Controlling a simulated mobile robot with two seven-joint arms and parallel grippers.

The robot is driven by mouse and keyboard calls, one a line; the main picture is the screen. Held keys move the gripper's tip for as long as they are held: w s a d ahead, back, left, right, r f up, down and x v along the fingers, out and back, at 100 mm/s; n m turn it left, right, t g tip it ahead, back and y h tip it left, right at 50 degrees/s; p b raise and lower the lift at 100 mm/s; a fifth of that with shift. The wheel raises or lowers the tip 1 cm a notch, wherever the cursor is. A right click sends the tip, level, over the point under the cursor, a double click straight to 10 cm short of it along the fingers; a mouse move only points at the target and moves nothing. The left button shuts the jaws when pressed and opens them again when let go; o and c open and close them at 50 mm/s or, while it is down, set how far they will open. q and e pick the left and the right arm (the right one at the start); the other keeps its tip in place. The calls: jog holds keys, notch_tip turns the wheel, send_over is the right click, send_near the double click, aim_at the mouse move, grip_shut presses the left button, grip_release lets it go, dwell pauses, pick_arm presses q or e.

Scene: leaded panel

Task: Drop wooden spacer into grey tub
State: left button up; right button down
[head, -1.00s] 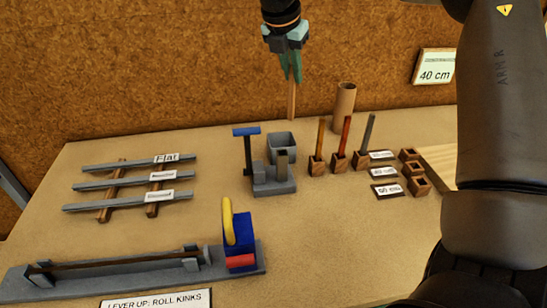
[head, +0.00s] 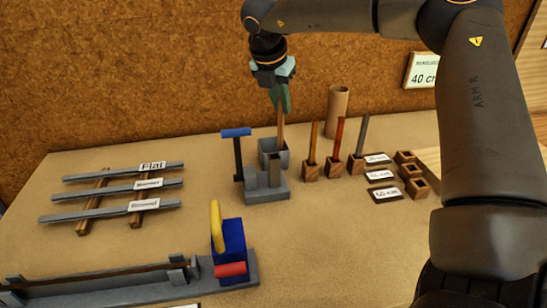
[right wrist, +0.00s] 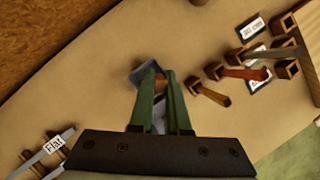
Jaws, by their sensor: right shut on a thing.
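The wooden spacer (head: 281,131) is a slim brown stick hanging upright from my right gripper (head: 284,107), which has green fingers shut on its upper part. The grey tub (head: 264,155) is a small open box behind the grey stand on the table. In the head view the spacer's lower end overlaps the tub's opening; I cannot tell how deep it reaches. In the right wrist view the fingers (right wrist: 160,75) hide most of the spacer, and the tub (right wrist: 143,71) shows just past their tips. My left gripper is not in view.
A grey stand (head: 268,192) with a blue-topped lever (head: 237,132) is close in front of the tub. To the right are several sticks in wooden blocks (head: 333,167) and a cardboard tube (head: 337,110). A rack of grey bars (head: 127,186) lies left.

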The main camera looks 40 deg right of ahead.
jog(key=c, duration=0.8)
grip_release()
jog(key=shift+r, duration=0.1)
jog(key=p+v, duration=0.1)
jog(key=v, duration=1.1)
jog(key=shift+r, duration=0.15)
jog(key=shift+s, duration=0.1)
